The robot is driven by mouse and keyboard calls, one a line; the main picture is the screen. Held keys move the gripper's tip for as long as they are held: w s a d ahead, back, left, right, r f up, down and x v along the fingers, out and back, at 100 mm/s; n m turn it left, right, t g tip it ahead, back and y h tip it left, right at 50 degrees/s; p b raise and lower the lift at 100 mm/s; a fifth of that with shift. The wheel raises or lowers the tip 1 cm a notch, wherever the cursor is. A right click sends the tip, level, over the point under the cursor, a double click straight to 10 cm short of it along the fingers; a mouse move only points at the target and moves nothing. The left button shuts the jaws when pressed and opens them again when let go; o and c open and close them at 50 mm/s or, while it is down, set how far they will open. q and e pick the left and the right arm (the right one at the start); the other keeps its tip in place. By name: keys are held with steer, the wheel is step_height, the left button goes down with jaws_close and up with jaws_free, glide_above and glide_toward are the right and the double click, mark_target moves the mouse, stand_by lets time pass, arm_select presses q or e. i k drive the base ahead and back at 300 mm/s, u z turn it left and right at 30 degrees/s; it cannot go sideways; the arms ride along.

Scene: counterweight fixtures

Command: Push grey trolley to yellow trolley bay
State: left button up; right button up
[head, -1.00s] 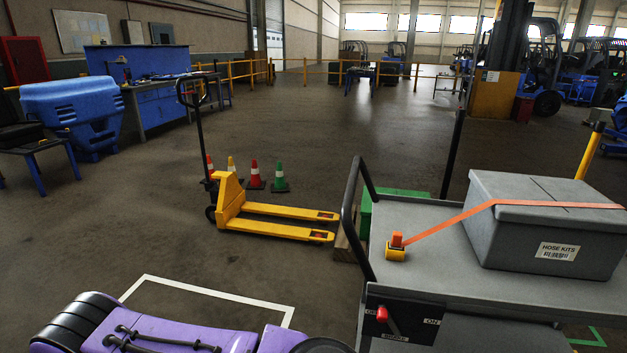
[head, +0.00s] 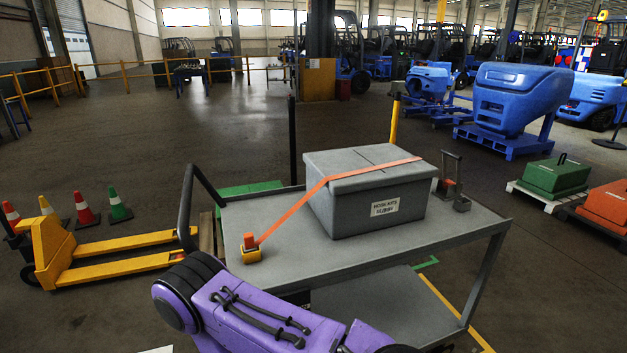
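The grey trolley (head: 285,255) stands in front of me, with a dark push handle (head: 186,205) at its left end. A lidded grey box (head: 368,195) sits on its top deck under an orange strap (head: 330,185). The strap runs to a yellow-and-orange ratchet (head: 250,248) on the deck. A purple arm link of mine covers the near left corner of the trolley. Neither gripper is in view. A yellow floor line (head: 455,312) runs by the trolley's right legs; I cannot tell whether it belongs to the yellow trolley bay.
A yellow pallet jack (head: 60,255) and several cones (head: 85,208) stand to the left. A yellow post (head: 394,122) rises behind the trolley. Green (head: 555,177) and orange (head: 608,202) loads on low pallets lie to the right. Open floor (head: 200,130) lies beyond.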

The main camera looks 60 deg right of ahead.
mark_target(368, 277)
steer(key=z, duration=1.5)
steer(key=i, duration=0.1)
